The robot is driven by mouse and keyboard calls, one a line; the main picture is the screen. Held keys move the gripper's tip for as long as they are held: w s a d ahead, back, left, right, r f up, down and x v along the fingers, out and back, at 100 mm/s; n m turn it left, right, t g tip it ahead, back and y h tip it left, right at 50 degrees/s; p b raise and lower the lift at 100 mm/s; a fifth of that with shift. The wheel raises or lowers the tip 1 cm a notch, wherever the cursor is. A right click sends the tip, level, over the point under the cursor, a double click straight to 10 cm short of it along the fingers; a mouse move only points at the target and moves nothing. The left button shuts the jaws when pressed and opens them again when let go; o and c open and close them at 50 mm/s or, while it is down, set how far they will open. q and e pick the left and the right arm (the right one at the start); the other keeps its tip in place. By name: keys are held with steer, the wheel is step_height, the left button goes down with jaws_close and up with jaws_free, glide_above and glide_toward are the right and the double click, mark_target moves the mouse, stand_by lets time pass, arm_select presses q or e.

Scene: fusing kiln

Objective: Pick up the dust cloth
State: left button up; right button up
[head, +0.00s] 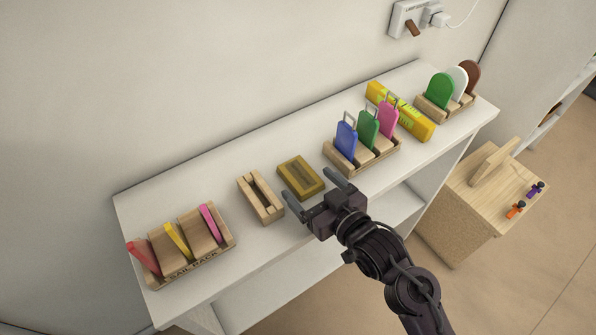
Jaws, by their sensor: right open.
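A mustard-yellow, flat rectangular item (298,174), which looks like the folded dust cloth, lies on the white shelf top near the front edge. It has a darker middle panel. My right gripper (309,185) comes in from the lower right. Its two fingers are spread apart, one toward each side of the cloth's near end, with nothing between them that I can see held. I cannot tell how high the fingers are above the shelf. My left gripper is not in view.
On the white shelf (225,185), a slotted wooden block (260,198) sits just left of the cloth. A wooden rack (190,245) with coloured strips is further left. A rack with coloured tags (368,130) and a yellow box (412,118) stand to the right.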

mark_target(305, 179)
steer(key=p+x, duration=0.1)
steer(key=x, duration=0.4)
steer(key=shift+w+d+f, duration=0.1)
steer(key=shift+w+f, duration=0.1)
steer(key=shift+w, duration=0.05)
steer(key=c, duration=1.1)
